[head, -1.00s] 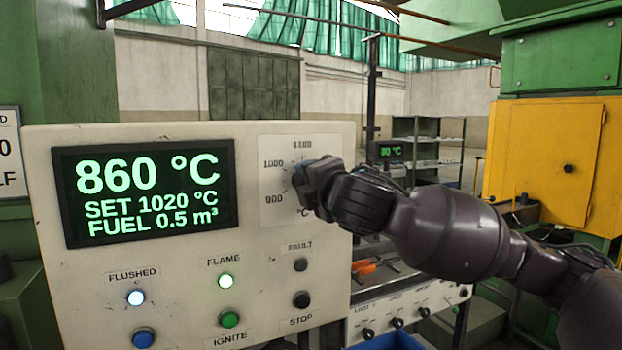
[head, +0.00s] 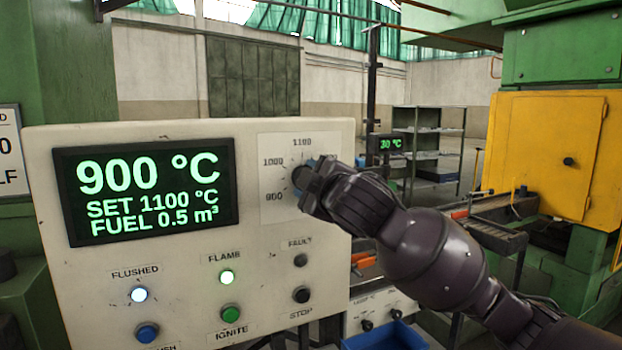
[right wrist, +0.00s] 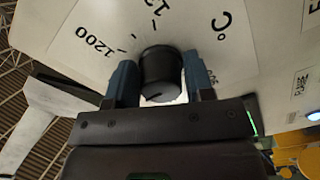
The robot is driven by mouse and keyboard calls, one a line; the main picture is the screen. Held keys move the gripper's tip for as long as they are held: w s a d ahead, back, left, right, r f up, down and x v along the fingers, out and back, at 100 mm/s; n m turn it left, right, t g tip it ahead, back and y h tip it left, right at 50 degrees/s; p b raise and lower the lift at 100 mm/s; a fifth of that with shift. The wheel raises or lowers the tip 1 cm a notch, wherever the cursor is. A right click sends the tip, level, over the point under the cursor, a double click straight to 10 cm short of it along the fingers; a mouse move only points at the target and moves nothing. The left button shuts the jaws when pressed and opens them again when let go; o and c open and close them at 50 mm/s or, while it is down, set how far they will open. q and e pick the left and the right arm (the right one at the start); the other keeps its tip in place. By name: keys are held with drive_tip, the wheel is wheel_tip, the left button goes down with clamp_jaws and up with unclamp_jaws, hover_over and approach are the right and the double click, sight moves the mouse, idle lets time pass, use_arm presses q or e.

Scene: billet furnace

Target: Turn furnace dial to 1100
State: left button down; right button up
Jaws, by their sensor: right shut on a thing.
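The furnace panel (head: 255,255) stands at the left in the head view. Its display (head: 145,188) reads 900 °C, SET 1100 °C, FUEL 0.5 m³. The dial plate (head: 272,150) carries marks including 900, 1000 and 1100. My right gripper (head: 308,178) is at the dial and hides most of it. In the right wrist view the black dial knob (right wrist: 161,76) sits between the blue-grey fingers of my right gripper (right wrist: 162,85), which is shut on it. My left gripper is not in view.
Below the display are a lit FLUSHED lamp (head: 138,294), a lit FLAME lamp (head: 227,277), a blue button (head: 146,333), a green IGNITE button (head: 231,313) and a dark STOP button (head: 301,295). A blue bin (head: 392,336) and a yellow cabinet (head: 545,150) are to the right.

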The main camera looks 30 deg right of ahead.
drive_tip(key=shift+f+m, duration=0.1)
drive_tip(key=shift+m, duration=0.2)
drive_tip(key=o, duration=0.9)
drive_tip(key=s+b, duration=0.2)
drive_tip(key=s, duration=0.1)
drive_tip(key=s+b, duration=0.2)
drive_tip(key=s, duration=0.2)
drive_tip(key=s+b, duration=0.2)
drive_tip(key=s, duration=0.1)
drive_tip(key=shift+s+a+b, duration=0.35)
idle(0.4)
